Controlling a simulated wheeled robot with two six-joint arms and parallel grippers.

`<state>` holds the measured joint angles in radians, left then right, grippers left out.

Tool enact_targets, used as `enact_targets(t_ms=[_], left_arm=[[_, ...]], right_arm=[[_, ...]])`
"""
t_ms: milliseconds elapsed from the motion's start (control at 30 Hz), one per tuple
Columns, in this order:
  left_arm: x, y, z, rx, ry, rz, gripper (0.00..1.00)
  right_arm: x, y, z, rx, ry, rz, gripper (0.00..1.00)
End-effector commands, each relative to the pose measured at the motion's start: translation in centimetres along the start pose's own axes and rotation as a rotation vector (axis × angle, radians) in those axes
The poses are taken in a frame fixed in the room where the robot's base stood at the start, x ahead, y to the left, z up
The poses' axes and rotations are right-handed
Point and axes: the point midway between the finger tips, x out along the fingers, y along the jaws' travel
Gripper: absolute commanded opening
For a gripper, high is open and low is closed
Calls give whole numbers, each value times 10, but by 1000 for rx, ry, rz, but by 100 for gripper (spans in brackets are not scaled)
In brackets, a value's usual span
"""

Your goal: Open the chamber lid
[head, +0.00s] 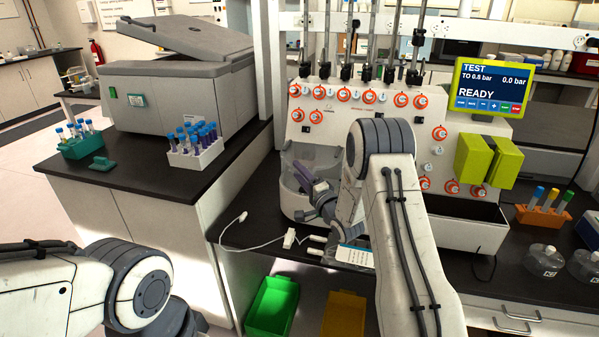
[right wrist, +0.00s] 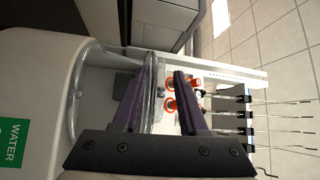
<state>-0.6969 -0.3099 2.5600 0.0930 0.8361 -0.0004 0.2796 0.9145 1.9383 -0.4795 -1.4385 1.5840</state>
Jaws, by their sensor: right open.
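The cell processor (head: 357,140) is a white machine with several orange-ringed knobs. Its round, clear-walled chamber (head: 291,203) stands low at its left front. A clear edge (right wrist: 158,88), which seems to be part of the chamber lid, shows in the right wrist view beside the left-hand finger. My right gripper (head: 311,178) is over the chamber, purple fingers apart; it also shows in the right wrist view (right wrist: 165,68). I cannot tell whether a finger touches the clear edge. My forearm hides part of the machine. My left gripper is out of view; only its arm shows at lower left.
A grey centrifuge-like box (head: 180,85) and racks of tubes (head: 194,146) stand on the left bench. A white cable (head: 260,243) lies before the chamber. An orange tube rack (head: 543,216) is right. Green (head: 271,306) and yellow (head: 344,315) bins are below.

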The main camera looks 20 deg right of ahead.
Motion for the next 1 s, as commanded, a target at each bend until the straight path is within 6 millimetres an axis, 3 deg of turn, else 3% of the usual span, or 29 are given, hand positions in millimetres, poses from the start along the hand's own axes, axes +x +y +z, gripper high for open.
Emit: enact_targets(t_ms=[200, 233, 333, 1000], left_arm=[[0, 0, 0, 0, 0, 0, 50], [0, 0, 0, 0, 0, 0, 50], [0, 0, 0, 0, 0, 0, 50], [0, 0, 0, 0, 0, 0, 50]], right_arm=[[1, 0, 0, 0, 0, 0, 42], [0, 0, 0, 0, 0, 0, 38], [0, 0, 0, 0, 0, 0, 0], [0, 0, 0, 0, 0, 0, 0]])
